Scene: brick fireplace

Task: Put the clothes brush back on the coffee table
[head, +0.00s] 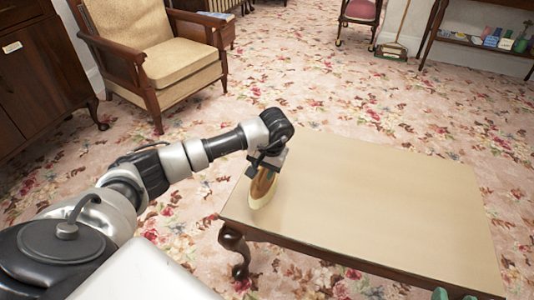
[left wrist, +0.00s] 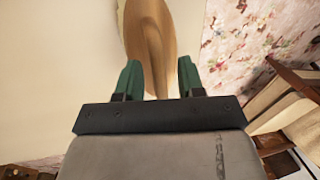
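The coffee table (head: 385,205) has a bare pale top and dark carved legs. The clothes brush (head: 262,190), brown with a cream bristle side, hangs at the table's left end in the head view. My left gripper (head: 266,160) is shut on its narrow handle, with the wide end pointing down. In the left wrist view the brush (left wrist: 150,35) runs between the green fingers of the left gripper (left wrist: 158,78). Whether its lower end touches the tabletop is unclear. My right gripper (head: 454,295) shows only as two green fingertips, apart and empty, at the bottom edge.
A wooden armchair (head: 165,55) with beige cushions stands beyond the table at the left. A dark cabinet (head: 40,75) is at the far left. A shelf (head: 490,44) with small items is at the back right. Flowered carpet lies clear around the table.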

